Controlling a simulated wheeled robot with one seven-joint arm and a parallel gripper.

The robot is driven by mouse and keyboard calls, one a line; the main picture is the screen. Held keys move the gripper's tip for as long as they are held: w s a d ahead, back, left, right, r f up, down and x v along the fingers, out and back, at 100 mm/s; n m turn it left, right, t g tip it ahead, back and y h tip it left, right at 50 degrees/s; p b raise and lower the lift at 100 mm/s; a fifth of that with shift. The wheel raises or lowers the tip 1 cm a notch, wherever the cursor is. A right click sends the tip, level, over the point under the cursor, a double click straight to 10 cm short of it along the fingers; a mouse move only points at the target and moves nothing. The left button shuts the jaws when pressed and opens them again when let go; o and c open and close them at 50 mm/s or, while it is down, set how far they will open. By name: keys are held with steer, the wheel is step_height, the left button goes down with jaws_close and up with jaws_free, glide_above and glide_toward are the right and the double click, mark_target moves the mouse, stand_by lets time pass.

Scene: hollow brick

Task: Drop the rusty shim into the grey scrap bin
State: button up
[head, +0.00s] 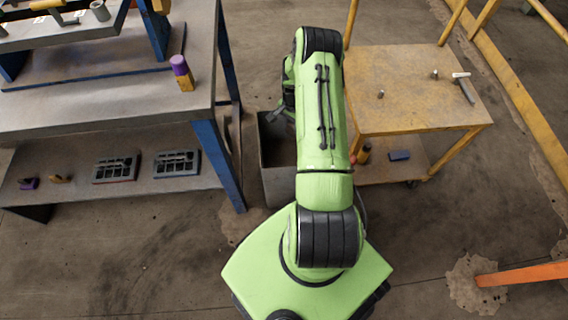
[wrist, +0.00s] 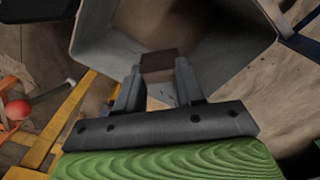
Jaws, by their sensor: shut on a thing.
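The grey scrap bin (head: 279,187) stands on the floor between the workbench and the yellow cart, partly hidden behind my green arm. In the wrist view the bin's wall (wrist: 105,50) and open mouth lie just beyond my gripper (wrist: 160,72). My gripper is shut on a small brown piece, the rusty shim (wrist: 159,61), held between the fingertips. The shim appears over the bin's opening; its exact height above the rim is hard to tell. In the head view the gripper is mostly hidden by my arm and the shim does not show.
A grey workbench (head: 110,105) with blue legs stands left, bearing a purple-capped bottle (head: 182,73); its lower shelf (head: 100,190) holds dark trays. A yellow cart (head: 410,105) stands close right of the bin, with small metal pieces on top. Open floor lies front left.

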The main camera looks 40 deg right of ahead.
steer(key=shift+r, duration=0.1)
steer(key=o, duration=1.1)
steer(key=shift+r, duration=0.1)
step_height(320, 180, up, 16)
steer(key=p, duration=0.5)
steer(key=shift+f, duration=0.2)
